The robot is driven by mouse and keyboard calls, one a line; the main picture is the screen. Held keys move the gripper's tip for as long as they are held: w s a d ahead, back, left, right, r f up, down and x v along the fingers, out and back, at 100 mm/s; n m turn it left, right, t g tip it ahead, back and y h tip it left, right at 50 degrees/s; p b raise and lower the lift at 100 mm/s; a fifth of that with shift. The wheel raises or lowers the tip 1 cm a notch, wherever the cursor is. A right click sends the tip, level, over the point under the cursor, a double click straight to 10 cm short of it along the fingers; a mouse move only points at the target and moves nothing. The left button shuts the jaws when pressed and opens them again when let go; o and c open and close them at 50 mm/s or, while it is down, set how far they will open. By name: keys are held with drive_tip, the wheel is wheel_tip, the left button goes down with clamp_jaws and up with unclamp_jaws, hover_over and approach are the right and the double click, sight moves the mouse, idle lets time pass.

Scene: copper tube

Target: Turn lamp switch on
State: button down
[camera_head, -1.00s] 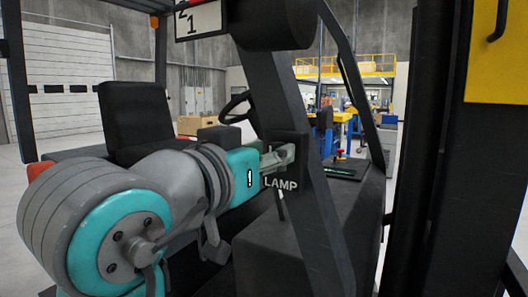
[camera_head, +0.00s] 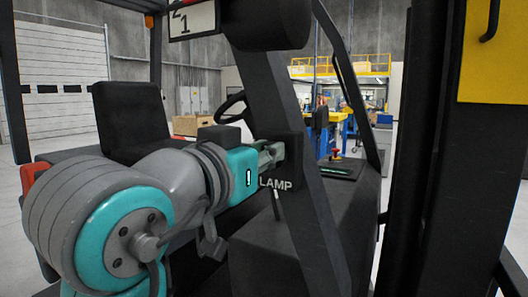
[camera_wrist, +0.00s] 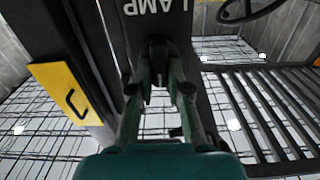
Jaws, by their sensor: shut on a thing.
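The lamp switch is on a dark box (camera_head: 291,150) on the slanted black post, with a white LAMP label (camera_head: 275,184) below it; the label also shows upside down at the top of the wrist view (camera_wrist: 157,7). My gripper (camera_head: 279,151) reaches the box from the left. In the wrist view my gripper (camera_wrist: 159,82) has its two fingers on either side of a small dark piece in front of the box, which looks like the switch lever. The fingers are shut on it. Its exact position is hard to tell, as the fingers hide much of it.
The slanted post (camera_head: 298,200) stands right behind the box. A black seat (camera_head: 133,122) and steering wheel (camera_head: 232,107) are behind my arm. A dark console with a red button (camera_head: 336,154) is at right. A yellow panel (camera_head: 494,52) is at far right.

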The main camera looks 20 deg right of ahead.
drive_tip(key=m, duration=1.1)
drive_tip(key=shift+s+d+f, duration=0.3)
drive_tip(key=shift+s, duration=0.1)
drive_tip(key=shift+m, duration=0.4)
drive_tip(key=c, duration=1.1)
unclamp_jaws()
drive_tip(key=shift+a, duration=0.1)
drive_tip(key=v, duration=1.2)
drive_tip(key=shift+w+f, duration=0.1)
